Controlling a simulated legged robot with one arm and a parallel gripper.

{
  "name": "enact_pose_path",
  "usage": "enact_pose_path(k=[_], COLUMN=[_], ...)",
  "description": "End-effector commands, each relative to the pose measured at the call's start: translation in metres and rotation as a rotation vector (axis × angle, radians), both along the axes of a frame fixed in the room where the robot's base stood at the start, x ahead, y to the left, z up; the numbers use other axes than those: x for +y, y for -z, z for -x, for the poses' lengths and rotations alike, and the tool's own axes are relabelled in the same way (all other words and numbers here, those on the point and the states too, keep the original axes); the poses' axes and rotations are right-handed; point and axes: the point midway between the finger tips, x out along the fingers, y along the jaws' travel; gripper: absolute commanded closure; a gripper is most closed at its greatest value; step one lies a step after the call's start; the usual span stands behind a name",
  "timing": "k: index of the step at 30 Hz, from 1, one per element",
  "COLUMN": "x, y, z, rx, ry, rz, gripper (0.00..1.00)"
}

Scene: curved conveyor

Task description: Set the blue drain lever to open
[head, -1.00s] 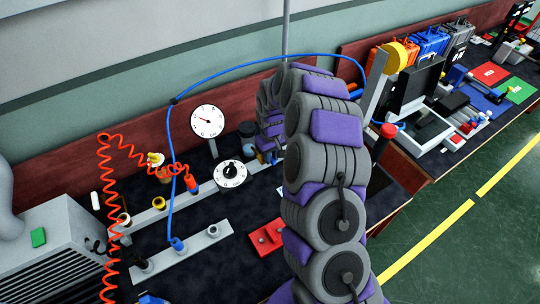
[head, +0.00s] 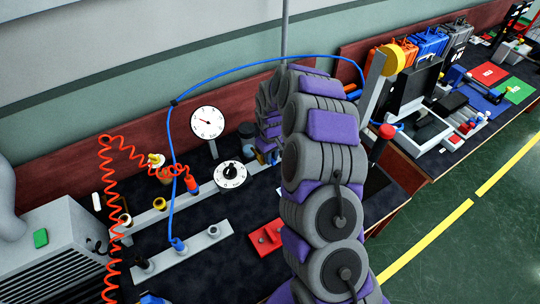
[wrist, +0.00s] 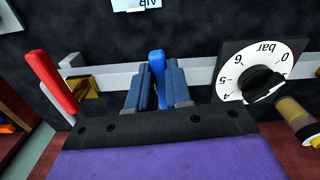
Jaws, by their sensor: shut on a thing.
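The blue drain lever (wrist: 156,63) stands upright in the wrist view, in front of a light grey rail. My gripper (wrist: 157,88) has its two blue-grey fingers on either side of the lever, shut on it. In the head view my arm covers the lever and the gripper's tips, so I cannot tell the lever's angle there.
A red lever (wrist: 52,82) on a brass fitting is left of the gripper. A black-and-white bar dial (wrist: 262,72) is close on the right. In the head view, a blue hose (head: 168,150) and a coiled orange hose (head: 107,215) stand left of my arm.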

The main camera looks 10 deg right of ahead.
Motion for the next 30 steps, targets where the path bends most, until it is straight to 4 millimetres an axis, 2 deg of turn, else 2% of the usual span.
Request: enact_pose_path(k=[21, 30], x=[-0.021, -0.024], y=[-0.002, -0.003], z=[-0.021, -0.029], rx=[-0.009, -0.011], ry=[-0.615, -0.785], rz=[0.002, 0.002], gripper=[1.0, 1.0])
